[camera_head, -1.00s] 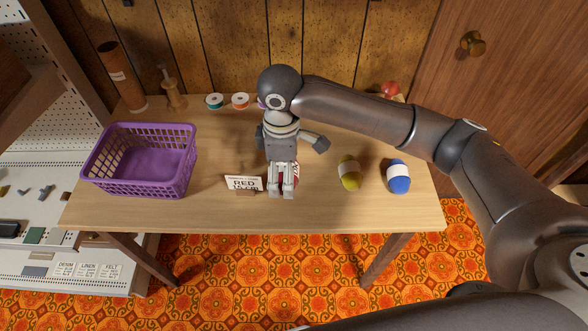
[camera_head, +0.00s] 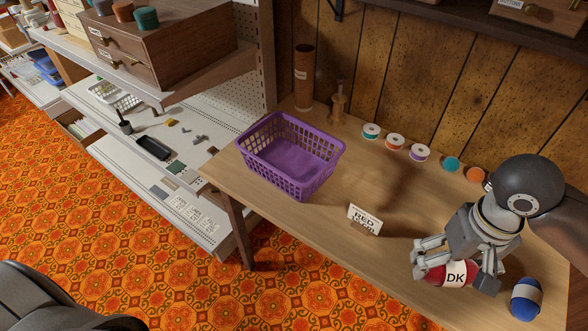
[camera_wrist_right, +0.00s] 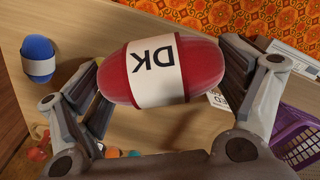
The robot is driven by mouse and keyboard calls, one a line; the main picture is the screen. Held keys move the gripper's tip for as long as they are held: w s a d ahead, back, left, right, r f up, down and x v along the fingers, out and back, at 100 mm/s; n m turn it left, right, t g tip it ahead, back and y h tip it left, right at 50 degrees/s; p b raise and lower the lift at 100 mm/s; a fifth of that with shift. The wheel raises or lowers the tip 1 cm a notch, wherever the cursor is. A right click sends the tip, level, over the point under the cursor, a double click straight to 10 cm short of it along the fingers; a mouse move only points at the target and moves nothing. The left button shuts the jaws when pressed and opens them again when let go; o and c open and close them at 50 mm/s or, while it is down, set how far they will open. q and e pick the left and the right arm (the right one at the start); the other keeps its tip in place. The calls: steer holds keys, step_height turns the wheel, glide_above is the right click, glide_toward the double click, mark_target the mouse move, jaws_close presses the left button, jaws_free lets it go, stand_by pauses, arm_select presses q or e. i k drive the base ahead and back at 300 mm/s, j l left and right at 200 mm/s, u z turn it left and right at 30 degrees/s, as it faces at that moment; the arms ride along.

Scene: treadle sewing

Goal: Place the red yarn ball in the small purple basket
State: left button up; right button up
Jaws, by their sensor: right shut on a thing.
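The red yarn ball (camera_head: 452,274) has a white band lettered DK. My right gripper (camera_head: 455,268) is shut on it near the front edge of the table; the right wrist view shows the red yarn ball (camera_wrist_right: 163,72) between both fingers. In the head view I cannot tell how far it is above the tabletop. The purple basket (camera_head: 322,178) stands empty on the left part of the table, apart from the gripper. My left gripper is not in view.
A white sign reading RED (camera_head: 364,219) stands between basket and gripper. A blue yarn ball (camera_head: 526,299) lies right of the gripper. Several thread spools (camera_head: 395,142) line the back, with a brown tube (camera_head: 304,78) and a wooden stand (camera_head: 339,102) behind the basket.

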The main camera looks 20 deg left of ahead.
mark_target(278, 163)
steer(key=i+j+u, duration=0.3)
steer(key=j, duration=0.2)
steer(key=i+j+u, duration=0.3)
steer(key=i+j, duration=0.15)
